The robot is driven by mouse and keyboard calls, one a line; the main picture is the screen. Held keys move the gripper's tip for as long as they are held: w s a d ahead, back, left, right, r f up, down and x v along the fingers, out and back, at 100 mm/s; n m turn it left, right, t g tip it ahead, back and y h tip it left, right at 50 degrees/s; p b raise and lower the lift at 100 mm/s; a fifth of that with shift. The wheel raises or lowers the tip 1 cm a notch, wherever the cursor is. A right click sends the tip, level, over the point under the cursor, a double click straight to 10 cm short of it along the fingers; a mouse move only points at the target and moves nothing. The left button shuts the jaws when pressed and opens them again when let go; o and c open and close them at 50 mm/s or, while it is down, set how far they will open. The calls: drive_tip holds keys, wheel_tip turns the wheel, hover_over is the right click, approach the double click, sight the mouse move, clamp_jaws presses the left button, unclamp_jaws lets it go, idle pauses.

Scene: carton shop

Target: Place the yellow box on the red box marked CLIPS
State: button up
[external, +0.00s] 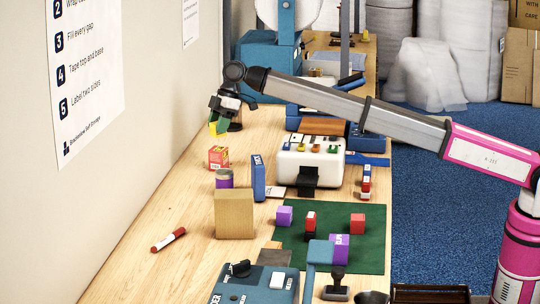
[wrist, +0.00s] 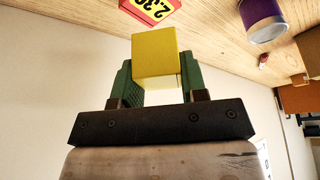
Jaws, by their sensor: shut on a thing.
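The yellow box (external: 215,129) is held between the green fingers of my gripper (external: 221,121), at the wall side of the long table. In the wrist view the yellow box (wrist: 157,57) sits between the two fingers of my gripper (wrist: 155,72), which are shut on it. A small red box (external: 218,157) with markings stands on the table just below it in the external view, apart from the yellow box. I cannot read CLIPS clearly.
A blue box (external: 258,177), a tan box (external: 234,213) and a white device (external: 310,163) stand nearby.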

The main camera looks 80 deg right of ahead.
sight(218, 136)
drive_tip(key=shift+w+d+f, duration=0.1)
drive_tip(key=shift+d+f, duration=0.1)
drive_tip(key=shift+f, duration=1.95)
drive_tip(key=shift+f, duration=0.15)
drive_tip(key=o, duration=1)
drive_tip(key=v, duration=1.2)
drive_tip(key=shift+r, duration=0.2)
